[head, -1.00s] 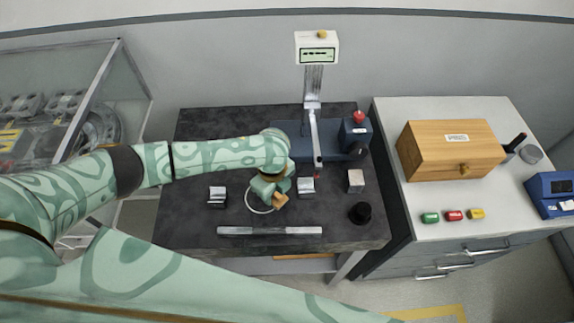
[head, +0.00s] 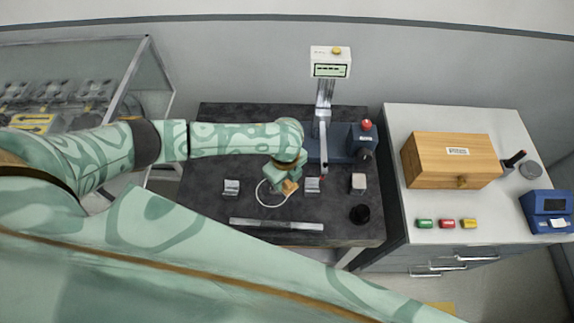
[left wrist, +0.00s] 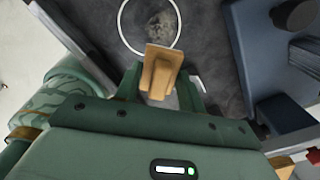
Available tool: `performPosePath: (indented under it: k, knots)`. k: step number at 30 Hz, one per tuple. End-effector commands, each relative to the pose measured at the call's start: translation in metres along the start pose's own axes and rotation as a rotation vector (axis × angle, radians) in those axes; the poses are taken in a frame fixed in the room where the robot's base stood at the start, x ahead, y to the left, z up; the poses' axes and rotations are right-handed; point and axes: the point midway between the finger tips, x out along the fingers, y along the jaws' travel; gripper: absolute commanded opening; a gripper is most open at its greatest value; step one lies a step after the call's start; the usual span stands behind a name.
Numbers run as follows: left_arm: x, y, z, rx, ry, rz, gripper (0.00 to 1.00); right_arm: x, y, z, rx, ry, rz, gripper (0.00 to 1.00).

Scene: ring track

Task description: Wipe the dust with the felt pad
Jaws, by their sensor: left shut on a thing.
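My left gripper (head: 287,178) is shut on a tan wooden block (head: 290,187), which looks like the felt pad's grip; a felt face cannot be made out. In the left wrist view the tan block (left wrist: 160,72) sits between the fingers of the left gripper (left wrist: 160,88). A grey, mottled dust patch (left wrist: 160,24) lies on the dark bench top inside a thin white ring (left wrist: 123,28). The block overlaps the ring's near edge in that view; whether it touches the bench I cannot tell. The ring (head: 260,197) also shows in the head view. My right gripper is out of view.
Small metal blocks (head: 231,187) (head: 312,185) flank the ring. A metal bar (head: 276,224) lies along the front edge.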

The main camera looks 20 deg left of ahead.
Motion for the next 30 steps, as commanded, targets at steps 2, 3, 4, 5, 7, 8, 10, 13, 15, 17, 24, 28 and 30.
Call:
performPosePath:
  k: [2, 3, 4, 5, 7, 8, 10, 13, 15, 17, 24, 28, 30]
  knots:
    - [-0.010, 0.002, 0.000, -0.002, 0.000, 0.000, 0.21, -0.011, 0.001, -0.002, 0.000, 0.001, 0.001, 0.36]
    - [-0.012, 0.003, 0.000, -0.003, 0.000, 0.000, 0.21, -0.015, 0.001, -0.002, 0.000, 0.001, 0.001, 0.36]
    - [-0.013, 0.003, 0.001, -0.003, 0.000, 0.000, 0.21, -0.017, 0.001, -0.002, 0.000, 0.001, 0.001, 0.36]
    - [-0.015, 0.003, 0.001, -0.004, 0.000, 0.000, 0.21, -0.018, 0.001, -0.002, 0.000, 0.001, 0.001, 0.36]
    - [-0.016, 0.004, 0.001, -0.005, 0.000, 0.001, 0.21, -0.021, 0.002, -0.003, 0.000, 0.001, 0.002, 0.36]
    - [-0.016, 0.004, 0.001, -0.005, 0.000, 0.001, 0.21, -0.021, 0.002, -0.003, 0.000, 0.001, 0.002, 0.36]
    - [-0.016, 0.005, 0.001, -0.005, 0.000, 0.001, 0.21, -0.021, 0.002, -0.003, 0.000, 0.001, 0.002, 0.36]
    - [-0.015, 0.005, 0.001, -0.005, 0.000, 0.001, 0.21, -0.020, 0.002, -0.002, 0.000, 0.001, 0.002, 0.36]
    - [-0.015, 0.005, 0.001, -0.005, 0.000, 0.001, 0.21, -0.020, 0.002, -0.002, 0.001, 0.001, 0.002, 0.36]
    - [-0.015, 0.004, 0.001, -0.005, 0.000, 0.001, 0.21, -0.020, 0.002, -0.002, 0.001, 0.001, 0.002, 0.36]
    - [-0.015, 0.004, 0.001, -0.005, 0.000, 0.000, 0.21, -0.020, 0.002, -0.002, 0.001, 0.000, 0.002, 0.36]
    - [-0.009, -0.002, 0.004, -0.005, -0.001, -0.001, 0.21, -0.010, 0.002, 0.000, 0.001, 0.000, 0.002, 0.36]
    - [-0.003, -0.008, 0.004, 0.002, 0.000, -0.002, 0.21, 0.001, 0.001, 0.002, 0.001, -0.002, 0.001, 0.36]
